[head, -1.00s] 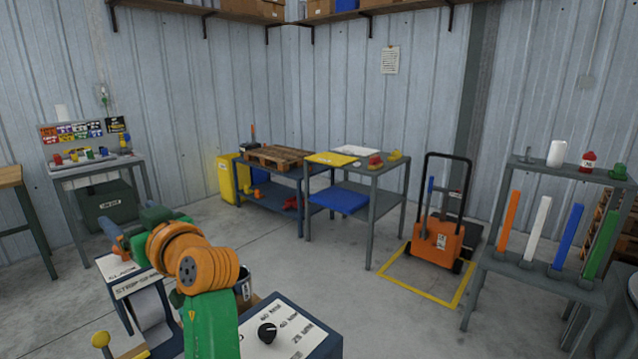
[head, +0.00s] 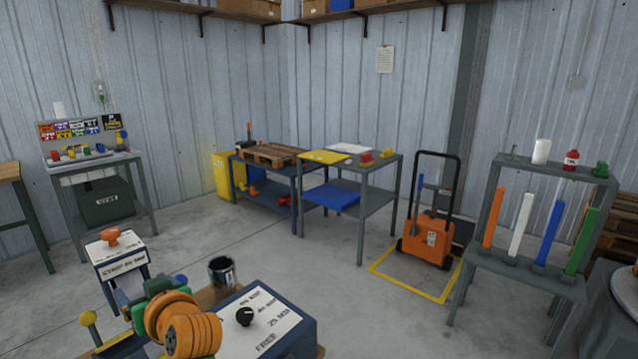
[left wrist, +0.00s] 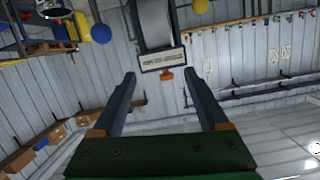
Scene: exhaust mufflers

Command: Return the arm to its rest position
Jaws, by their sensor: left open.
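My left gripper (head: 153,292) is low in the head view, left of centre, seen from behind with its green body and orange wrist joints. In the left wrist view its two dark fingers (left wrist: 160,80) stand wide apart with nothing between them. An orange knob (head: 110,237) sits on a white-topped box (head: 122,255) beyond the gripper; the knob also shows past the fingertips in the left wrist view (left wrist: 166,74). The gripper is apart from the knob. My right gripper is in neither view.
A white-topped panel with a black dial (head: 245,316) stands close on the gripper's right, with a dark metal can (head: 222,271) behind it. A yellow ball-topped lever (head: 88,318) is on the left. Grey tables, an orange cart (head: 428,242) and open floor lie farther back.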

